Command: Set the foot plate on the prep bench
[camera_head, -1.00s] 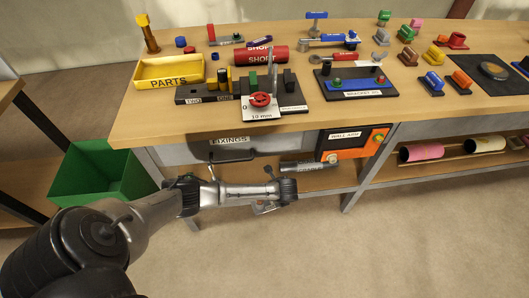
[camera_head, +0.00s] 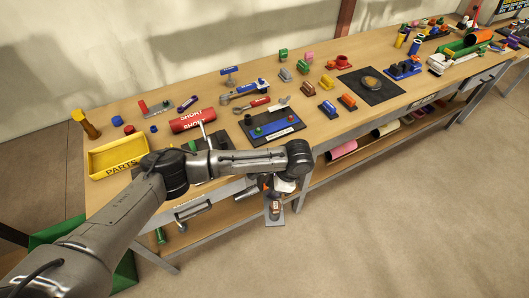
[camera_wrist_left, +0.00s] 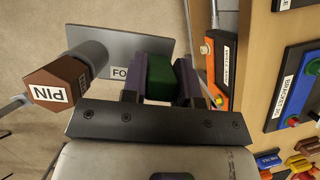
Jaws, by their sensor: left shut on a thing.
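The foot plate (camera_wrist_left: 122,42) is a grey plate with a partly hidden label starting "FO" in the left wrist view. A grey post with a brown cap labelled PIN stands by it. My left gripper (camera_wrist_left: 158,75) is shut on a green block at the plate. In the head view the plate (camera_head: 272,221) hangs in front of the bench's front edge, below the top, and my left gripper (camera_head: 278,188) is partly hidden by its wrist. My right gripper is not in view.
A black mat (camera_head: 370,90) lies farther right. A lower shelf (camera_head: 325,185) runs underneath. Open floor lies in front.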

